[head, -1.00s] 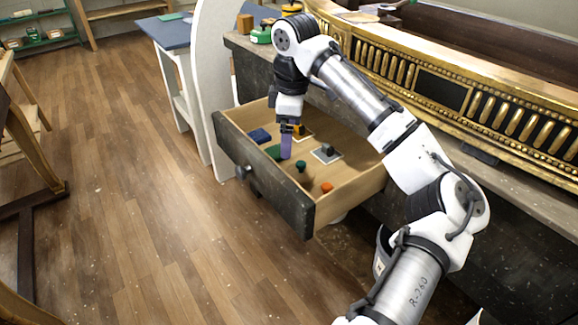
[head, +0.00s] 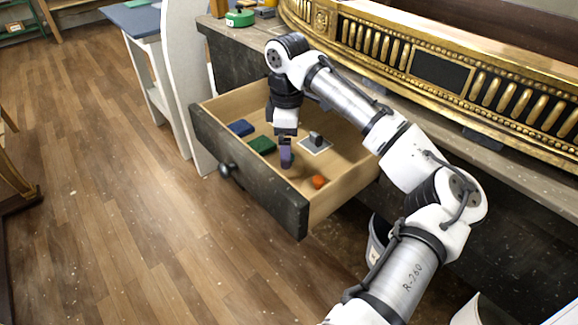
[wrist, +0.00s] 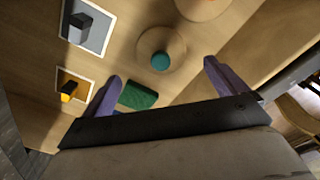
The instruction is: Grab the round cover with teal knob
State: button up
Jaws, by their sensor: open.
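The round cover (wrist: 176,43) is a pale wooden disc, close in colour to the drawer floor, with a teal knob (wrist: 160,61) at its middle. It lies flat in the open drawer and shows whole in the wrist view. My gripper (wrist: 163,84) is open, with one purple finger to the left of the cover and one to the right in that picture. The fingers hold nothing. In the head view, my gripper (head: 286,158) points down inside the drawer and hides the cover and knob. How high the fingertips are above the cover is hard to tell.
The wooden drawer (head: 345,180) also holds an orange knob (head: 318,181), a green block (head: 262,144), a blue block (head: 240,128) and a grey block (head: 316,138) on a plate. A yellow piece (wrist: 69,91) shows in the wrist view. The drawer's dark front stands near my gripper.

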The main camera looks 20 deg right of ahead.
aim_at(297, 169)
notch_tip(297, 169, down, 5)
jog(key=shift+s+d, duration=0.1)
jog(key=shift+s, duration=0.05)
jog(key=c, duration=1.1)
jog(key=shift+o, duration=0.2)
jog(key=shift+r, duration=0.1)
